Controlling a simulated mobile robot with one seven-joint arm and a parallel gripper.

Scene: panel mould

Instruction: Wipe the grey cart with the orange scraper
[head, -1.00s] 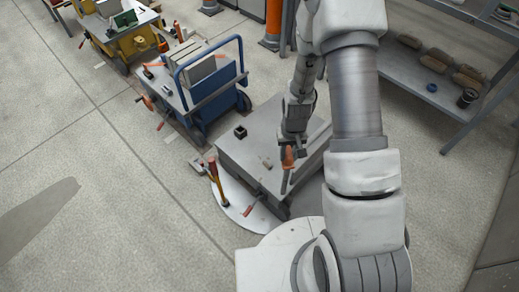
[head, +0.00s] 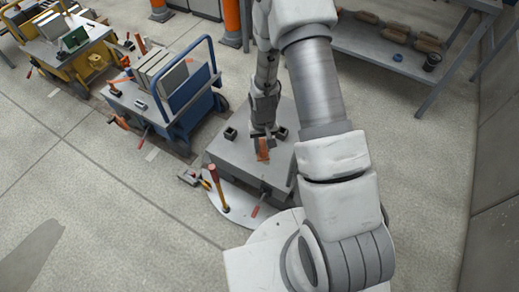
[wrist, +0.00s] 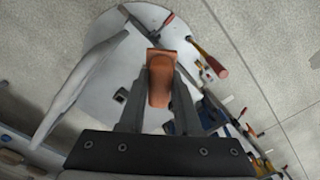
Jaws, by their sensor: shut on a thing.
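The grey cart (head: 235,154) is a low block with a flat grey top, just in front of my base in the head view. My gripper (head: 262,141) is over its top and shut on the orange scraper (head: 262,152). In the wrist view the orange scraper (wrist: 160,78) sits between the two fingers of my gripper (wrist: 158,92).
Dark square blocks (head: 231,132) (head: 281,133) stand on the cart top on either side of my gripper. An orange-handled tool (head: 216,187) stands at the cart's front left corner. A blue cart (head: 178,127) is at the left, shelving (head: 375,50) at the back right.

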